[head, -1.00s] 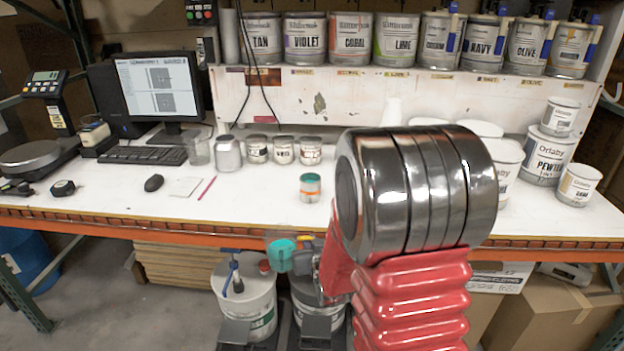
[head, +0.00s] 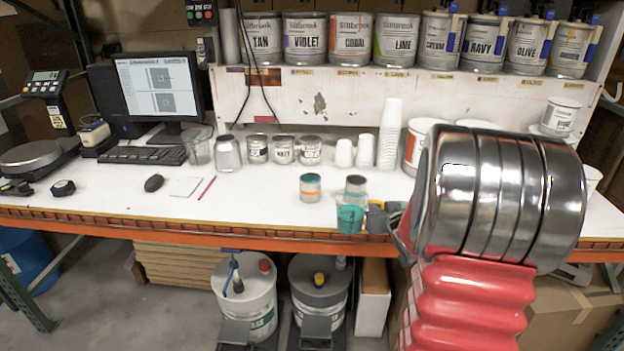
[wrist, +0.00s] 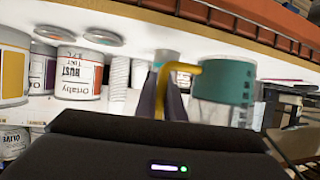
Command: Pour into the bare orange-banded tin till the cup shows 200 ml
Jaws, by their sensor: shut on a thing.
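A teal measuring cup (head: 350,219) is held at the front edge of the bench, looking roughly upright. My gripper (head: 378,218) is shut on its yellow handle (wrist: 186,67), seen in the wrist view, where the cup (wrist: 225,82) is beside the fingers. Its dark scale marks are too small to read. A small tin with a teal top and an orange band (head: 310,189) stands on the bench left of the cup. A grey tin with a dark top (head: 355,186) stands just behind the cup, its lower part partly hidden; I cannot tell its band.
Several small labelled tins (head: 284,150), a glass jar (head: 229,153) and stacked white cups (head: 389,135) stand behind. A pink stick (head: 207,188) and mouse (head: 154,183) lie to the left. Large pails stand on the floor below.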

